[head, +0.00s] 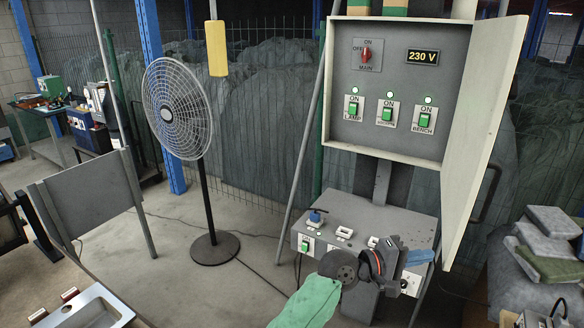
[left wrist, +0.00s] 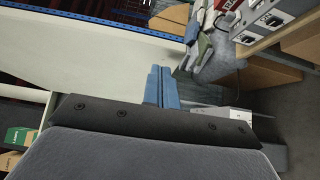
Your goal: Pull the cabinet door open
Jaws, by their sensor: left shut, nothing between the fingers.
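The grey cabinet (head: 345,60) stands at upper right in the head view, with a main switch, several green switches and a 230 V display inside. Its cream door (head: 487,125) stands wide open, swung out on the right side, and the inside is exposed. My left gripper (head: 420,257) is below the door's lower edge, in front of the console. Its blue fingers are shut together with nothing between them; they also show in the left wrist view (left wrist: 161,88), before a large pale surface. I cannot tell whether they touch the door. My right gripper is not in view.
A sloped console (head: 360,225) with switches and a blue knob sits under the cabinet. A standing fan (head: 180,110) is to the left. Grey and green cushion-like slabs (head: 548,240) are stacked at right. A metal sink (head: 85,310) is at lower left.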

